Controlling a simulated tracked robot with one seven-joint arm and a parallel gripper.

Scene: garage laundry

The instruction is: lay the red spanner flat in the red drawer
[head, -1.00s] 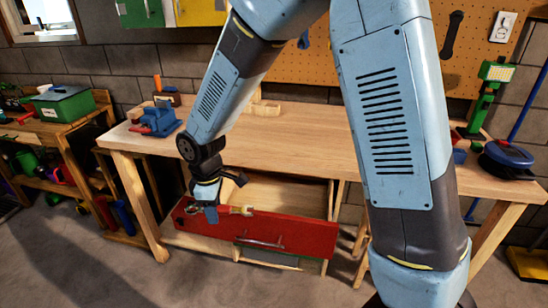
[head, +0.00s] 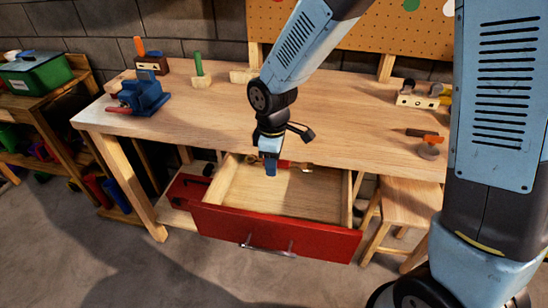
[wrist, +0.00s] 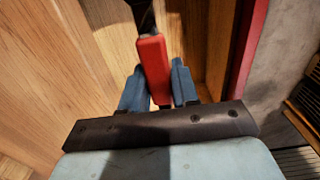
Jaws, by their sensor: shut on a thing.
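The red drawer (head: 330,243) is pulled out from under the workbench, with a red front, a metal handle and a pale wooden inside. My gripper (head: 271,168) is over the drawer opening, towards its back. It is shut on the red spanner (head: 285,164), whose metal end points right in the head view. In the wrist view the red handle of the spanner (wrist: 153,68) sits between the two blue fingers (wrist: 157,92). Wooden surfaces lie behind it, and the red drawer front (wrist: 243,50) is to the right. I cannot tell how high the spanner is above the drawer floor.
The workbench top (head: 330,125) overhangs the back of the drawer. A blue vise (head: 142,93) stands on its left end, and an orange-handled tool (head: 424,134) lies on the right. A wooden stool (head: 408,200) stands right of the drawer. The drawer floor in view looks clear.

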